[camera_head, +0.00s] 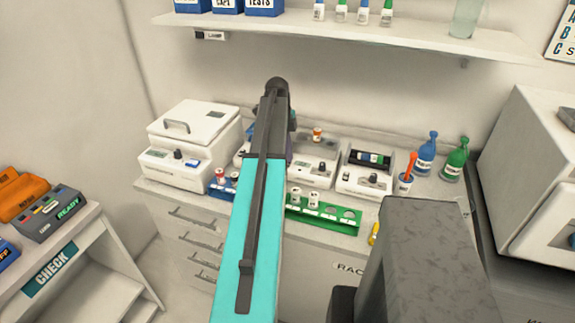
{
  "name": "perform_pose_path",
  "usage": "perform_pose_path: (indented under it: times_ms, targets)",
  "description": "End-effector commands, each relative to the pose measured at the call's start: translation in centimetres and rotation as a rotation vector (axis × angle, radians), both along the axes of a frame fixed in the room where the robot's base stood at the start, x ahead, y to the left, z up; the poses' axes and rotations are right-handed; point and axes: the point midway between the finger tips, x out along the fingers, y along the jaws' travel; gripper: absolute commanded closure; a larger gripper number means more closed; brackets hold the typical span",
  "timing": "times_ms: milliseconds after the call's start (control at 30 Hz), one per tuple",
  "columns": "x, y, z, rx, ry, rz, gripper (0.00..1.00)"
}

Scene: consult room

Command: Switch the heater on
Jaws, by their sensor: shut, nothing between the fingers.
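No label in view reads heater, so I cannot tell for sure which device it is. A white device with a dark block on top (362,181) stands right of centre on the counter, with a dark knob on its front. Left of it is a white device with an orange-capped vial (313,171), partly behind my arm. A white lidded box (192,140) with a handle, a dark knob and a small blue label stands at the left. My teal arm link rises up the middle to a dark joint. My gripper is hidden behind the arm.
A green rack (323,213) and a blue rack (222,187) stand at the counter's front. Blue (426,152) and green (455,160) bottles stand at the right, beside a big white machine (540,180). A shelf (330,35) hangs above. A CHECK stand (75,262) is at left.

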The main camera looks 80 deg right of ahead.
Motion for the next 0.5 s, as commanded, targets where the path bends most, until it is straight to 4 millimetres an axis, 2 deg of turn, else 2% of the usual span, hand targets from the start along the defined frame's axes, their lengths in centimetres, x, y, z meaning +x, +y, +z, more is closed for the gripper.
perform_pose_path:
  times_ms: [167, 500]
  targets:
    - [0.0, 0.1, 0.0, 0.003, -0.001, 0.000, 1.00]
    - [0.0, 0.0, 1.9, 0.002, 0.000, 0.000, 1.00]
